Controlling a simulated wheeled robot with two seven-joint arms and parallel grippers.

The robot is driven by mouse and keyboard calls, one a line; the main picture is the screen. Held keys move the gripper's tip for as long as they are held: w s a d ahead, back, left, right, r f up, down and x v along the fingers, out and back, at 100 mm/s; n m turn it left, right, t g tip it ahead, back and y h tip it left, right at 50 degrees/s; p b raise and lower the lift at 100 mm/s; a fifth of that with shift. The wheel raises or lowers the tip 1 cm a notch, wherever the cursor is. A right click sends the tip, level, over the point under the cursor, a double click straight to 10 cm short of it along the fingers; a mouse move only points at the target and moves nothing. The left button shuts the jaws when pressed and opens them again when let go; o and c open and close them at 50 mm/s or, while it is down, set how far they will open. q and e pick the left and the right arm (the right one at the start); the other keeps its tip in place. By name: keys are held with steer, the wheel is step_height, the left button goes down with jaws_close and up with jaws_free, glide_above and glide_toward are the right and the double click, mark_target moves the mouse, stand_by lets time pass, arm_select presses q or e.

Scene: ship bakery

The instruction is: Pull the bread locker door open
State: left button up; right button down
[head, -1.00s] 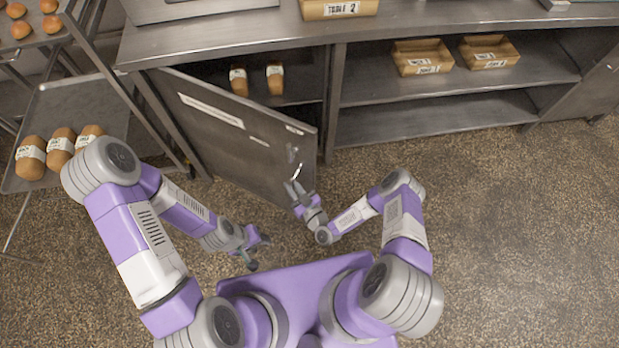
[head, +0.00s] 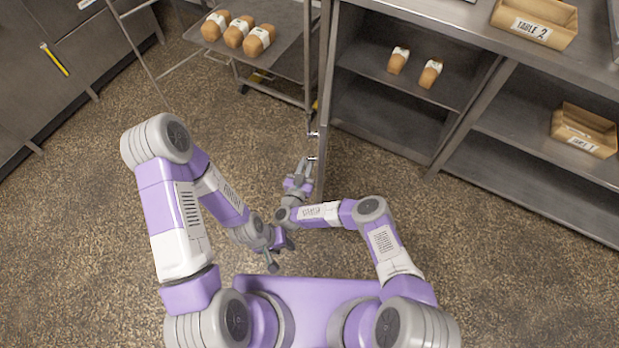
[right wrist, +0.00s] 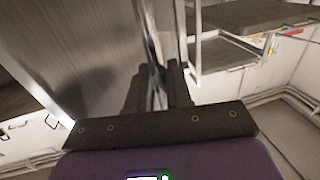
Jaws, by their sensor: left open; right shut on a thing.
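The bread locker door (head: 325,110) stands swung wide out from the counter, seen nearly edge-on in the head view. Its grey panel (right wrist: 95,55) fills the left of the right wrist view. My right gripper (head: 304,165) is shut on the door handle (head: 312,158), at the door's outer edge; the fingers (right wrist: 158,88) partly hide the handle in the wrist view. Inside the open locker (head: 385,115), two wrapped loaves (head: 414,67) sit on the upper shelf. My left gripper (head: 279,252) is open and empty above the floor, near my body.
A rack (head: 290,60) with several wrapped loaves (head: 238,33) stands left of the door, close to it. Labelled wooden boxes sit on the counter (head: 535,22) and on a shelf (head: 583,130) at right. The floor (head: 480,260) at right is clear.

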steer(key=shift+w+a+r+h, duration=0.2)
steer(key=shift+a+h, duration=0.1)
steer(key=shift+a, duration=0.2)
steer(key=c, duration=1.2)
jaws_free()
steer(key=shift+s+a+f, duration=0.1)
